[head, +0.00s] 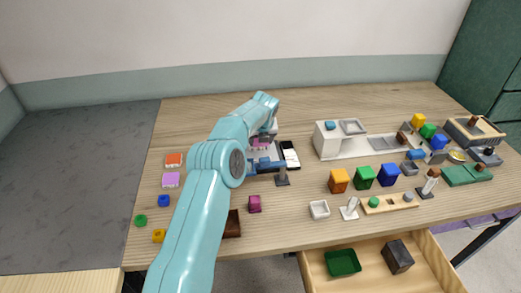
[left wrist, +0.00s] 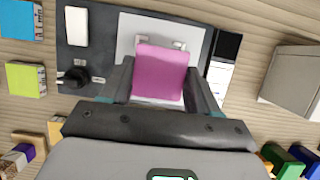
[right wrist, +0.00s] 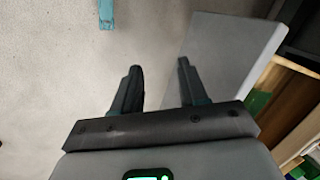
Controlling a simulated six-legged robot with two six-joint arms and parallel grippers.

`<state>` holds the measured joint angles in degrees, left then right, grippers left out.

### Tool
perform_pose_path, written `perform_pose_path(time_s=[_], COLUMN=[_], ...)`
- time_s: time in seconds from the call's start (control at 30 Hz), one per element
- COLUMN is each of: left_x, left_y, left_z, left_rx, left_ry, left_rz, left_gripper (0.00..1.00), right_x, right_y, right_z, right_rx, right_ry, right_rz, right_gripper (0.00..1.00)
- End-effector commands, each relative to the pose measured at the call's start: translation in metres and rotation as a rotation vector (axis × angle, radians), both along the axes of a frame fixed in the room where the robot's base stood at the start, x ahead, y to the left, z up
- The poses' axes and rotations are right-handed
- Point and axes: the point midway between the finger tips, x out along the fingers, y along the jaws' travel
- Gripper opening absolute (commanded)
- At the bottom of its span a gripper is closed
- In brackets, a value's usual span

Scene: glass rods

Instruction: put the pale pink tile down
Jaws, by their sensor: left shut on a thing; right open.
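My left gripper (left wrist: 158,82) is shut on the pink tile (left wrist: 161,70), which sits between its two dark fingers. In the left wrist view the tile overlaps a white plate on a dark grey base (left wrist: 80,60); I cannot tell whether it touches the plate. In the head view a bit of the pink tile (head: 260,143) shows, and my left arm hides much of the area around it. My right gripper (right wrist: 157,70) is open and empty in the right wrist view, with grey floor behind it. It is not in the head view.
A black-and-white object (head: 290,154) lies just right of the left gripper. A magenta cube (head: 254,204) and a lilac block (head: 171,180) stand on the table. Orange, green and blue blocks (head: 363,177) are at the right. An open drawer (head: 318,281) juts out in front.

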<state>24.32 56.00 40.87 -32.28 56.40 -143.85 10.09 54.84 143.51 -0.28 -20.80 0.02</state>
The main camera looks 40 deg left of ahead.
Motion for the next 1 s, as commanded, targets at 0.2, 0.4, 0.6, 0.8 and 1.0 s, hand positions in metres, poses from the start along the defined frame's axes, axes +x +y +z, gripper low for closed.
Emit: perform_pose_path(time_s=[0.2,0.4,0.6,0.8,1.0], left_x=[0.000,0.001,0.001,0.001,0.001], left_y=[0.001,0.002,0.002,0.002,0.002], left_z=[-0.026,-0.044,-0.046,-0.047,-0.046], left_rx=[-0.002,0.001,0.000,-0.001,0.000], left_ry=[0.003,-0.001,0.000,0.002,0.001], left_rz=[0.000,0.001,0.000,0.000,0.000], left_gripper=[0.14,0.14,0.14,0.87,0.87], right_x=[0.000,0.000,0.000,0.000,0.000], right_y=[0.000,0.000,0.000,0.000,0.000], right_z=[0.004,0.006,0.005,0.004,0.004], right_rx=[0.000,0.000,0.000,0.000,0.000], right_ry=[0.000,0.000,0.000,0.000,0.000], right_rz=[0.000,0.000,0.000,0.000,0.000], right_gripper=[0.43,0.43,0.43,0.43,0.43])
